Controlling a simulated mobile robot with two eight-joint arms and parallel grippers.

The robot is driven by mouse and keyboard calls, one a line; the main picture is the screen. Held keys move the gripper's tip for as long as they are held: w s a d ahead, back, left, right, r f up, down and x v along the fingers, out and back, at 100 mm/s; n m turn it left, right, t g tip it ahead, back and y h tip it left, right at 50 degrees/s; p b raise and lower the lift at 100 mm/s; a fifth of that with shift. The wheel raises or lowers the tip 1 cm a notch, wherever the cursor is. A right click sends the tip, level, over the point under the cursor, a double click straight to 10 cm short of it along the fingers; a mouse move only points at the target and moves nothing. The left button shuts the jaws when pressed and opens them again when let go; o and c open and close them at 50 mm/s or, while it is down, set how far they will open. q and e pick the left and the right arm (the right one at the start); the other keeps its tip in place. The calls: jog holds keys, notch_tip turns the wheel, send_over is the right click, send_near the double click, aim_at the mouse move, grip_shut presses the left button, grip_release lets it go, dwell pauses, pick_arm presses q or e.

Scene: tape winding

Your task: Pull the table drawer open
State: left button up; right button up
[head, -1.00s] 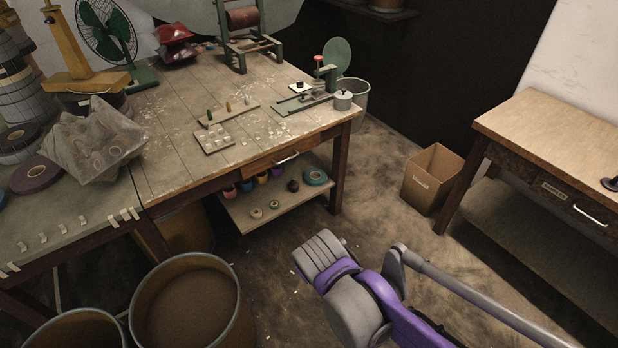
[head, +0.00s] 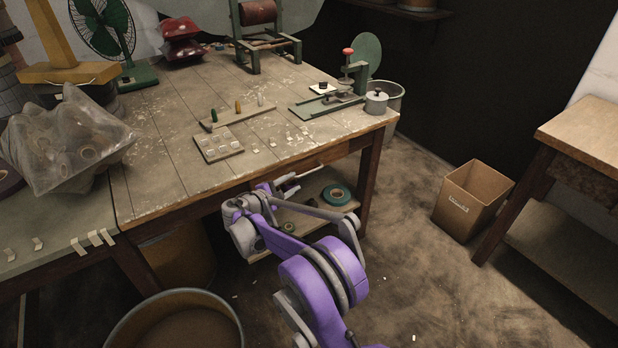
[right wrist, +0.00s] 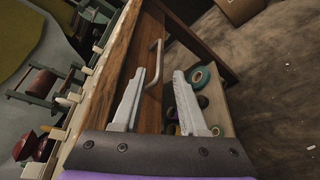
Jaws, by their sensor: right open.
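The table drawer (head: 330,157) is set under the front edge of the worn wooden table (head: 190,195); its front looks flush with the apron. My right gripper (head: 291,180) is in front of it, and my arm hides part of the drawer front. The pale bar handle (right wrist: 156,62) shows in the right wrist view, in line with the gap between my open fingers (right wrist: 160,76). The handle also shows in the head view (head: 308,171), just right of the fingertips. I cannot tell whether the fingers reach around it. My left gripper is out of view.
A lower shelf holds tape rolls, one teal (head: 337,194). A cardboard box (head: 472,200) stands on the floor at right, near a second table (head: 575,140). A round bin (head: 175,318) is at the lower left. Tools and small parts lie on the tabletop.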

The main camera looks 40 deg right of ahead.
aim_at(311, 171)
jog(key=b+x, duration=0.1)
jog(key=x, duration=0.9)
jog(key=shift+w+d+b, duration=0.1)
jog(key=shift+d+b, duration=0.2)
jog(key=shift+b, duration=0.1)
grip_shut()
dwell(0.9)
